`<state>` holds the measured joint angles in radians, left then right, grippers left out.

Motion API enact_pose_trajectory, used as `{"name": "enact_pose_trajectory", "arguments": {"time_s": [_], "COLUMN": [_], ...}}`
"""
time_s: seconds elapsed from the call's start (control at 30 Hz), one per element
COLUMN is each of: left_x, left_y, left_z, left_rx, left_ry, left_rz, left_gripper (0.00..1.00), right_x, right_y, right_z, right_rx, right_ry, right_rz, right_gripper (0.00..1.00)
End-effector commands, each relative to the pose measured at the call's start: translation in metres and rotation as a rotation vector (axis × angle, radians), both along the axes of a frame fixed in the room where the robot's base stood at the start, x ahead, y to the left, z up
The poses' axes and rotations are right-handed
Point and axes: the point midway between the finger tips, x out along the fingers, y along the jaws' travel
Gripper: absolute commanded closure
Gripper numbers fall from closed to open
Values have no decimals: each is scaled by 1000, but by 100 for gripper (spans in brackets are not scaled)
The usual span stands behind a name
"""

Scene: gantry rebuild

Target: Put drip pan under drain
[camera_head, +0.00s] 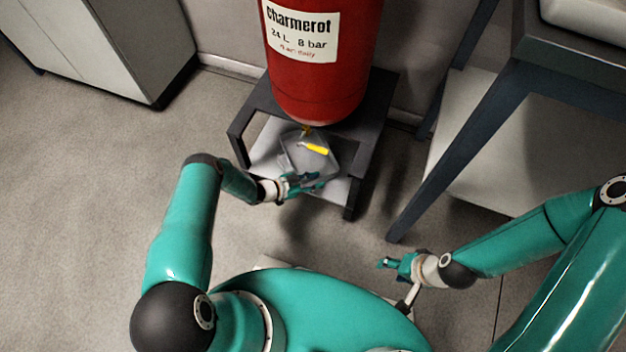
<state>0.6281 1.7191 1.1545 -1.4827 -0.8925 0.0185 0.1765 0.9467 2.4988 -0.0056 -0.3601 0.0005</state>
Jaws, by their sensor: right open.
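The drip pan (295,155) is a shallow grey tray in the head view. It is within the dark stand, below the red tank (325,75). The drain is a small brass valve (306,131) at the tank's bottom, with a yellow lever (315,149) that shows over the pan. My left gripper (312,184) is at the pan's near edge; its fingers overlap the edge, and I cannot tell whether they are closed on it. I cannot tell whether the pan rests on the shelf. My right gripper (382,263) is open and empty, right of and nearer than the stand.
The dark stand (240,130) has legs around the pan and a pale lower shelf (265,155). A dark-legged table (440,150) stands at the right. A grey cabinet (130,50) is at the upper left. The floor (80,190) at the left is clear.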

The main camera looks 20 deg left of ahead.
Motion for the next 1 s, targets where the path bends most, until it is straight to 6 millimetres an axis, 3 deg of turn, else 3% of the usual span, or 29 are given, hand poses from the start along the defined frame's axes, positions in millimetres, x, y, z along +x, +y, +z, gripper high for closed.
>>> {"name": "enact_pose_trajectory", "arguments": {"time_s": [0.33, 0.8, 1.0], "left_x": [-7, -64, -74], "left_y": [10, 68, 78], "left_z": [8, 41, 50], "left_rx": [0, 1, -2], "left_ry": [1, -1, 8], "left_rz": [4, 5, 9], "left_gripper": [69, 69, 69], "right_x": [0, 0, 0], "right_y": [0, 0, 0], "right_z": [7, 25, 26], "right_rx": [0, 0, 0], "right_ry": [0, 0, 0], "right_rz": [0, 0, 0], "right_gripper": [46, 46, 46]}}
